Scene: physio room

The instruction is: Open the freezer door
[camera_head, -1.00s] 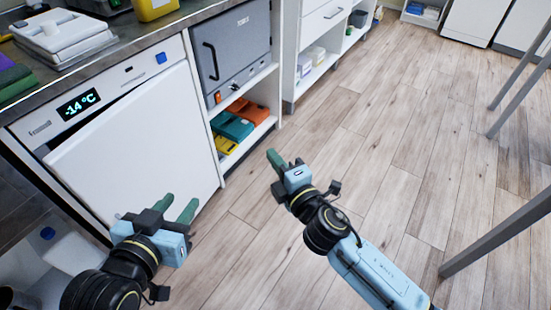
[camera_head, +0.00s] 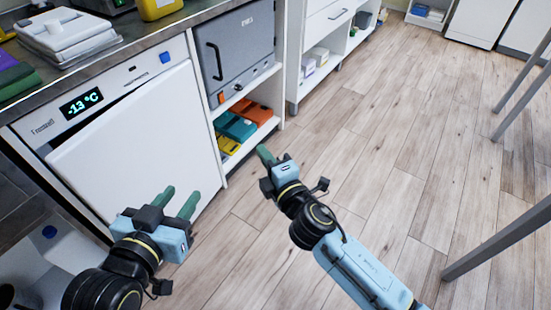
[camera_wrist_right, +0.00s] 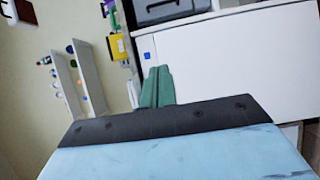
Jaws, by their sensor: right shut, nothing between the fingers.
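The freezer is the white under-counter unit at the left of the head view, with a lit display (camera_head: 81,103) reading -13 °C. Its white door (camera_head: 140,140) has a dark gap along the top edge; I cannot tell how far it stands ajar. A white front (camera_wrist_right: 235,65) with a blue square fills the upper right of the right wrist view. My left gripper (camera_head: 178,200) is open and empty, in front of the door's lower right part. My right gripper (camera_head: 265,155) is shut and empty, right of the freezer, over the floor; its green fingers (camera_wrist_right: 157,87) are together in the wrist view.
A grey box oven (camera_head: 237,55) stands right of the freezer, above a shelf with coloured packs (camera_head: 237,127). The countertop (camera_head: 130,38) holds white trays and a yellow container. Grey metal legs (camera_head: 500,240) stand at the right. The wooden floor (camera_head: 380,150) between is clear.

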